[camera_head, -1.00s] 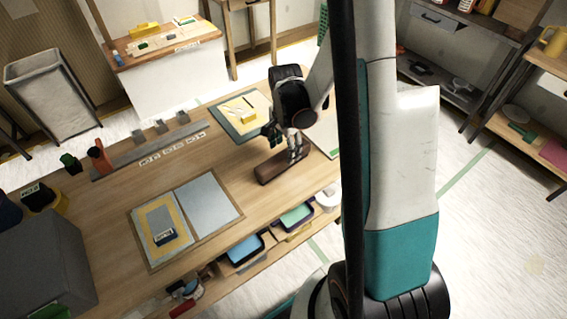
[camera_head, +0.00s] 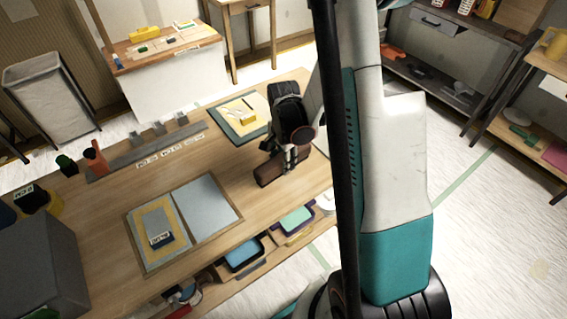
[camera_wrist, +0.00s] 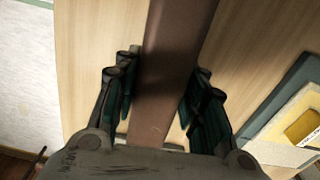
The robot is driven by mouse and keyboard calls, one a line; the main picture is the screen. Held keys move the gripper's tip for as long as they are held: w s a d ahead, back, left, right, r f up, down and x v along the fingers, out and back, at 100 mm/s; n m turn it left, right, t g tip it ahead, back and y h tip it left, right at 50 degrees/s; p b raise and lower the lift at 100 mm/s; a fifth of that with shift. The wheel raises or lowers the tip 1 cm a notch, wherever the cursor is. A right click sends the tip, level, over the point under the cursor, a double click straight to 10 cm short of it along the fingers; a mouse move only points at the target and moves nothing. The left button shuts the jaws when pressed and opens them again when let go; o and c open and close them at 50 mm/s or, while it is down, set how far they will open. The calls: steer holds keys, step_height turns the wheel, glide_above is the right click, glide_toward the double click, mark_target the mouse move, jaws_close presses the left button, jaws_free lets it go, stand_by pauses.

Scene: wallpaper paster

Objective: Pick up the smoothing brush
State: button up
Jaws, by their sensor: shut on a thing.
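The smoothing brush, a long brown block (camera_head: 268,174), is at the right part of the wooden table in the head view. My gripper (camera_head: 289,160) is over it, pointing down, with its fingers around the block's middle. In the wrist view the brown block (camera_wrist: 172,70) runs lengthwise between the two dark green fingers of my gripper (camera_wrist: 160,100). The gripper is shut on the block. Its underside is hidden, and I cannot tell whether it touches the table.
A teal board with a yellow item (camera_head: 240,112) lies behind the brush. A grey and yellow sample board (camera_head: 160,240) lies to the front left. A grey rail with upright blocks (camera_head: 150,140) is at the back left. Trays (camera_head: 243,252) sit on a shelf below the table edge.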

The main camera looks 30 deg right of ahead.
step_height(320, 180, up, 20)
steer(key=p, duration=0.7)
